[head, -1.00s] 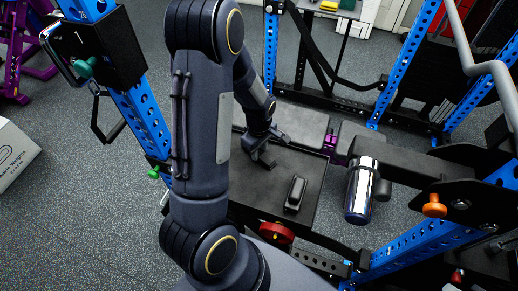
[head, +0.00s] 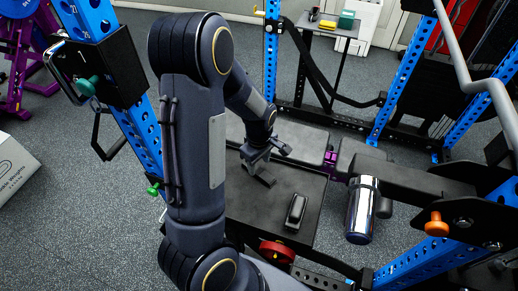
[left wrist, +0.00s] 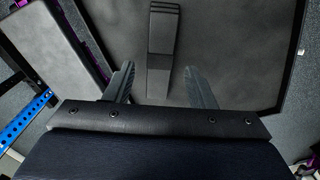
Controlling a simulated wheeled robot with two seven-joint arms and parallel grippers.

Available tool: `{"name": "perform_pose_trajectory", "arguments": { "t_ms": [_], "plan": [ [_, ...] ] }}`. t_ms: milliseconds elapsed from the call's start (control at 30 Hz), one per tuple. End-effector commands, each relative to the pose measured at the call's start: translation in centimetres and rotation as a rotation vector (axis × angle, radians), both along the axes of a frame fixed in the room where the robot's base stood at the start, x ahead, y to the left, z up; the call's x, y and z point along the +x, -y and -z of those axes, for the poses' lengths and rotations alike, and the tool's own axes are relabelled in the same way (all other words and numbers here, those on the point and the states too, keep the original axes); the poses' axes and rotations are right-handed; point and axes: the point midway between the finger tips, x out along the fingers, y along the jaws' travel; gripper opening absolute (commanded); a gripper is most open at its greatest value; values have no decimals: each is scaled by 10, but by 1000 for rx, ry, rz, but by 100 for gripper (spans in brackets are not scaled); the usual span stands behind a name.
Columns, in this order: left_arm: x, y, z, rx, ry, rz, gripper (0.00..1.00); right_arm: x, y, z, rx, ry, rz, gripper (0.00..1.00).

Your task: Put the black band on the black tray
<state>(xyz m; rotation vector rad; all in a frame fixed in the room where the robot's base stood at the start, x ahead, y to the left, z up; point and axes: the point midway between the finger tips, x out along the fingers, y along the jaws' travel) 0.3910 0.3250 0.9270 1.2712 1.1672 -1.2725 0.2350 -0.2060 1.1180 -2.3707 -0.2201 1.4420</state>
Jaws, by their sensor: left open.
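The black band (left wrist: 163,55) lies flat, as a folded strip, on the dark surface of the black tray (left wrist: 235,45) in the left wrist view. The head view shows the band (head: 262,178) below my left gripper (head: 266,158), on the left half of the tray (head: 245,205). My left gripper is open. In the left wrist view its fingers (left wrist: 160,85) stand apart on either side of the band's near end, without gripping it. My right gripper is not in view.
A small black oblong object (head: 296,209) stands on the tray's right part. A padded bench (head: 305,142) lies behind the tray. A chrome cylinder (head: 362,208) and blue rack posts (head: 402,75) stand to the right. A red round knob (head: 277,252) sits below the tray's front edge.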

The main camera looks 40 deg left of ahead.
Motion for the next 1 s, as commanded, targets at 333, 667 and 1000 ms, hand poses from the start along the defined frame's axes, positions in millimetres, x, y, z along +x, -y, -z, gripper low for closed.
{"name": "perform_pose_trajectory", "arguments": {
  "t_ms": [333, 667, 1000],
  "plan": [
    [1, 0, -71, 0, 6, 1, 50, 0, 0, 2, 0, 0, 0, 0],
    [-14, 12, -107, -60, 54, 106, 50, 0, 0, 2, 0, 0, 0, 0],
    [-97, 77, -178, -143, 424, 782, 50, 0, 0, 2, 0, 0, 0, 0]
  ]
}}
